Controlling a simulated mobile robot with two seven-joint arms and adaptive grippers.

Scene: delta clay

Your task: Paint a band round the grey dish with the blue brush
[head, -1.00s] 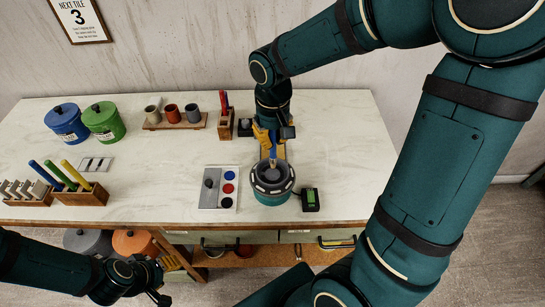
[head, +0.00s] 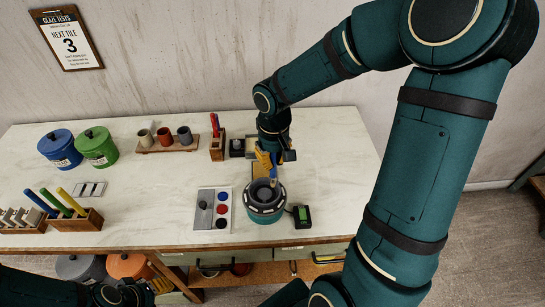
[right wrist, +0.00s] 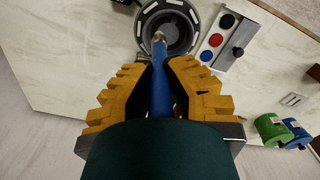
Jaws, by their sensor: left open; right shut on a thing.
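The grey dish (head: 262,197) sits on the round teal turntable (head: 266,219) near the table's front edge. It also shows at the top of the right wrist view (right wrist: 178,38). My right gripper (head: 269,161) is shut on the blue brush (right wrist: 161,92), which points down towards the dish. The brush tip appears over the dish's near-left part in the right wrist view; whether it touches is unclear. No painted band is visible. My left gripper (head: 128,295) is open, low at the left of the head view, away from the dish and partly cut off.
A paint palette (head: 205,224) with blue, red and black wells lies left of the turntable. Cups, lidded pots and brush racks stand further left. The table's right side is clear.

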